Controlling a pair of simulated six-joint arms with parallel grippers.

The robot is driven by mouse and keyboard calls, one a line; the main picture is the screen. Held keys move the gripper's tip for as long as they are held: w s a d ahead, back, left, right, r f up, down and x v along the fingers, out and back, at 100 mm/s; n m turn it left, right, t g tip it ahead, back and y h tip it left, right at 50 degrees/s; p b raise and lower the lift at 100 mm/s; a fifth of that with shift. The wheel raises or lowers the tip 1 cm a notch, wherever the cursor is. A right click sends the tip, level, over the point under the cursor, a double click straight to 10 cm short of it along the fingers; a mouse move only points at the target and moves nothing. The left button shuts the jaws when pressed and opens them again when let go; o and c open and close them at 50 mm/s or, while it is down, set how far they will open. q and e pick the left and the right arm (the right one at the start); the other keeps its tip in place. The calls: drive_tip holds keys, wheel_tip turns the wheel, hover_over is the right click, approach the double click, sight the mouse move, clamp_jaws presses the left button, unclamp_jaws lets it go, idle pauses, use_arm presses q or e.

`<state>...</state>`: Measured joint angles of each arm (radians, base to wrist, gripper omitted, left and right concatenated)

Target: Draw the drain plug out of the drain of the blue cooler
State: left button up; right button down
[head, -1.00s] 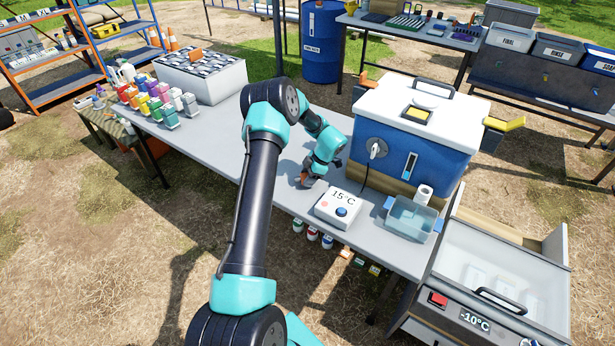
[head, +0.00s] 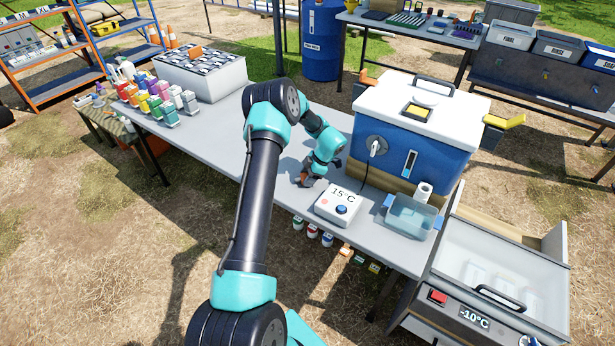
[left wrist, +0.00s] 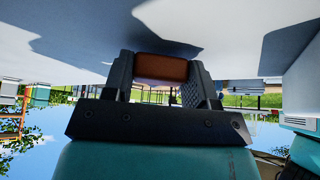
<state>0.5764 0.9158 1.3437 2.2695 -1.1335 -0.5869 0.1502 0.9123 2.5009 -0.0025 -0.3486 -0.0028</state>
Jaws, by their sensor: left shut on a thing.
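The blue cooler (head: 450,165) with a white lid stands at the right end of the table. Its front has a round grey drain fitting (head: 369,141) with a white spout-like part (head: 375,149). My left gripper (head: 306,181) is low over the table, left of the cooler and apart from the drain. In the left wrist view, its fingers (left wrist: 162,72) are shut on an orange-brown piece (left wrist: 162,67), close to the table surface. I cannot tell whether this piece is the drain plug or whether it touches the table. My right gripper is not in view.
A white box reading 15°C (head: 339,205) and a clear blue tub (head: 411,216) stand in front of the cooler. A -10°C freezer (head: 458,310) stands at the lower right. Colored bottles (head: 160,105) and a white crate (head: 222,86) are at the table's left end.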

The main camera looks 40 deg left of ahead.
use_arm(q)
drive_tip(key=shift+s+f, duration=0.2)
drive_tip(key=shift+f, duration=0.45)
drive_tip(key=o, duration=1)
drive_tip(key=shift+f, duration=0.1)
wheel_tip(320, 180, up, 5)
drive_tip(key=s+d, duration=0.3)
drive_tip(key=s+d+r, duration=0.1)
drive_tip(key=s+d, duration=0.6)
drive_tip(key=d, duration=0.1)
drive_tip(key=shift+s+r, duration=0.15)
drive_tip(key=shift+r, duration=0.15)
idle(0.4)
